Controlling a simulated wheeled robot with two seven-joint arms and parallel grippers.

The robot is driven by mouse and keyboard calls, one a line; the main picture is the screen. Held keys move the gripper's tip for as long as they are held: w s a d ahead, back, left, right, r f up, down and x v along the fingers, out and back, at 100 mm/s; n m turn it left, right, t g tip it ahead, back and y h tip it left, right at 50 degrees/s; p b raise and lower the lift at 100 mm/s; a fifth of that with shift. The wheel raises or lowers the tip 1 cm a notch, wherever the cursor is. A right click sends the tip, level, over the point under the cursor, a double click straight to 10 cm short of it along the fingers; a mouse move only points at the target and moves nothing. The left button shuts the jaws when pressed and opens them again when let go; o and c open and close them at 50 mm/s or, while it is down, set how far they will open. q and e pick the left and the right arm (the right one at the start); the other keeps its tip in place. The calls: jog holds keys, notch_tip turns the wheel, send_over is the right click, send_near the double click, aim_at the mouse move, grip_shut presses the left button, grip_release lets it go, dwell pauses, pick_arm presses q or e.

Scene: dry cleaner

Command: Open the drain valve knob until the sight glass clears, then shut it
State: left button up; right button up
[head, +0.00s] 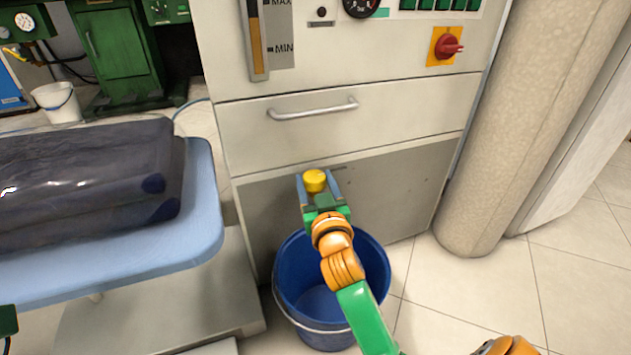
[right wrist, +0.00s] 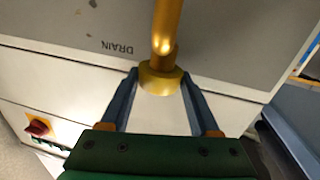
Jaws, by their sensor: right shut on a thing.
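The yellow drain valve knob (head: 315,180) is low on the front of the machine, above a blue bucket (head: 285,290). My right gripper (head: 317,186) is shut on the knob, one finger on each side. In the right wrist view the knob (right wrist: 158,82) sits between the fingertips of the gripper (right wrist: 159,88), beside a brass pipe (right wrist: 168,25) and the word DRAIN. The sight glass (head: 257,40) is upright at the top, beside MAX and MIN marks; it looks amber, with a darker upper part. Its top end is cut off. My left gripper's fingers do not show.
A pale blue padded board (head: 205,230) with dark wrapped bundles stands at the left. A drawer handle (head: 312,109) is above the knob. A red rotary switch (head: 449,47) is at the upper right. A thick beige column (head: 520,120) stands at the right, with clear tiled floor in front.

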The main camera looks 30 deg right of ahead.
jog(key=o, duration=1.4)
jog(key=shift+c, duration=0.2)
jog(key=p+v, duration=0.2)
jog(key=v, duration=0.5)
